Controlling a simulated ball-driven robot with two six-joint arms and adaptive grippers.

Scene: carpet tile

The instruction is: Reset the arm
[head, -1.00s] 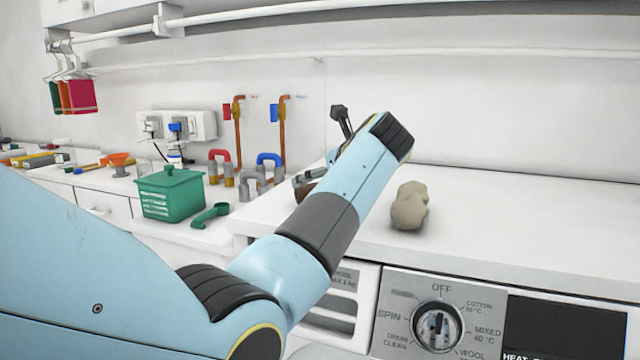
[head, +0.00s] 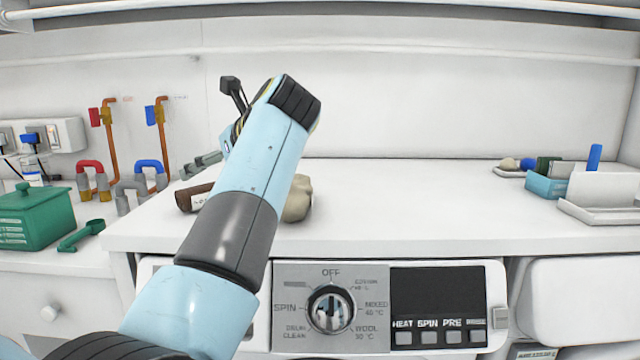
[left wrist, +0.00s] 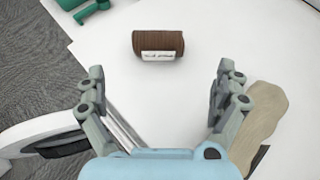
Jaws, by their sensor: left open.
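My left arm reaches up over the washing machine's white top in the head view. Its gripper (head: 201,165) is mostly hidden behind the wrist, with one finger showing. In the left wrist view the left gripper (left wrist: 160,88) is open, with nothing between its fingers. A brown cylinder with a white label (left wrist: 158,44) lies on the white top beyond the fingertips; it also shows partly in the head view (head: 186,198). A beige lump (head: 298,204) sits behind my arm, partly hidden; in the left wrist view it lies beside the right finger (left wrist: 262,120). My right gripper is not in view.
The washing machine panel with a dial (head: 331,309) is below the top's front edge. A green box (head: 36,222) and green scoop (head: 82,236) stand on the left counter. A blue container (head: 546,186) and white tray (head: 600,214) are at the right. The middle right top is clear.

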